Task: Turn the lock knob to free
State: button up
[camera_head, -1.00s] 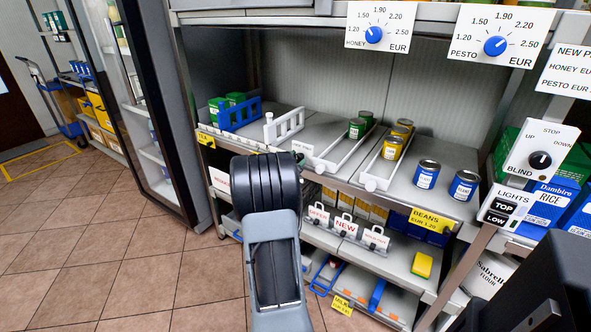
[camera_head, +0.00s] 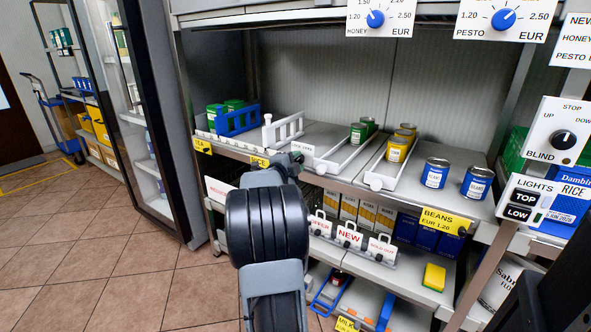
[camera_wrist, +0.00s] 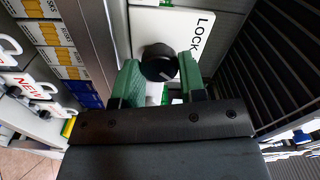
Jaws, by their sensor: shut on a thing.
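In the wrist view, the lock knob (camera_wrist: 158,62) is round and black, on a white plate (camera_wrist: 174,24) marked LOCK. My gripper (camera_wrist: 160,72) has its two green fingers on either side of the knob and is shut on it. A small pale mark shows near the knob's lower edge, but its exact setting is hard to read. A bit of green shows on the plate below the knob, partly hidden by my gripper. In the head view, my arm covers the place where my fingers are, and the lock plate cannot be made out.
Dark slats (camera_wrist: 270,60) stand close right of the plate. Packets (camera_wrist: 58,35) and tags, one marked NEW (camera_wrist: 35,84), lie left. In the head view, shelves with cans (camera_head: 434,173) spread behind my arm; a blind knob (camera_head: 563,140) is at right. Floor (camera_head: 95,250) is free at left.

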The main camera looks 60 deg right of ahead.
jog(key=shift+f+m+b, duration=0.15)
jog(key=shift+m+b, duration=0.3)
jog(key=shift+m, duration=0.15)
jog(key=o, duration=0.9)
jog(key=shift+a, duration=0.1)
jog(key=a+p, duration=0.2)
jog(key=a, duration=1.1)
jog(key=shift+a+p, duration=0.35)
